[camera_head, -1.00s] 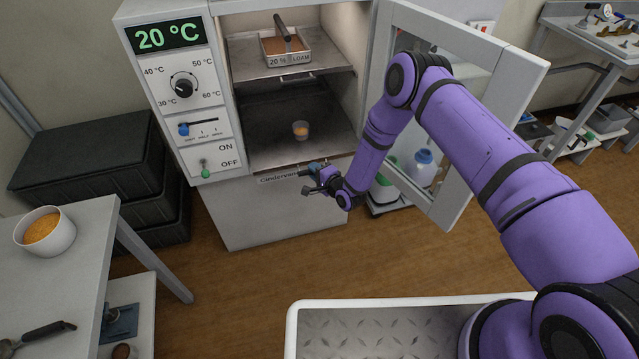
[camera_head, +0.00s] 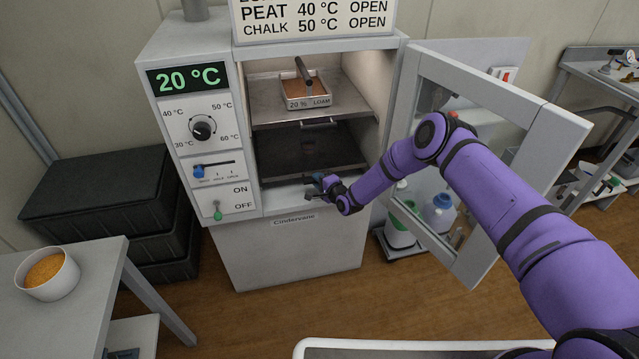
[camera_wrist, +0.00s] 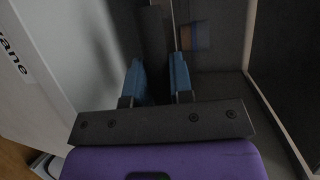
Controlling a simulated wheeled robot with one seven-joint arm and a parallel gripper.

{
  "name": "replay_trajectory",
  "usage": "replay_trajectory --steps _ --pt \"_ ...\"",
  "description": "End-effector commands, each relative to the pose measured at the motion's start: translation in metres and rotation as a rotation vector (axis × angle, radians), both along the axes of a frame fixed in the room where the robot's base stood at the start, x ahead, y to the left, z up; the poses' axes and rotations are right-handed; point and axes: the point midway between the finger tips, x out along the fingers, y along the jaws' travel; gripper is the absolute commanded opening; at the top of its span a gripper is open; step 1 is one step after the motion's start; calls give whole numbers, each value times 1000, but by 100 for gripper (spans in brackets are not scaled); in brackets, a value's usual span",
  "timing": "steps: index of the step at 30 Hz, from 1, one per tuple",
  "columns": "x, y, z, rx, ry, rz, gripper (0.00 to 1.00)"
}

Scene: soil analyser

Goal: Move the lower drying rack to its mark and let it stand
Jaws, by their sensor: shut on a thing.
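The lower drying rack (camera_head: 285,163) is a dark flat shelf inside the open oven, below the upper rack. My gripper (camera_head: 318,182) is at the rack's front edge, at the oven mouth. In the wrist view, its blue fingers (camera_wrist: 157,80) are on either side of a dark part of the rack's front, which looks like its handle. My gripper is shut on the rack. The grip itself is dark and partly hidden. I cannot make out the rack's mark.
The upper rack (camera_head: 262,110) carries a tray labelled 20 % LOAM (camera_head: 307,103). The oven door (camera_head: 480,150) stands open at the right, close to my arm. A table with a bowl (camera_head: 47,275) is at the left. Bottles (camera_head: 438,212) stand behind the door.

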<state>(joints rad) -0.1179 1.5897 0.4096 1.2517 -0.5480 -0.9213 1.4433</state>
Motion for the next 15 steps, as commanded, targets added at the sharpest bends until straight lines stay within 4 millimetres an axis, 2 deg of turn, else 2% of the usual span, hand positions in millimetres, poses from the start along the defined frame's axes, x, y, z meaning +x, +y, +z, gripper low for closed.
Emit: replay_trajectory --steps 11,12,15 --pt "5 0 3 1 -6 -4 0" --pt "5 0 4 1 -6 -4 23" --pt "5 0 3 1 -6 -4 46"
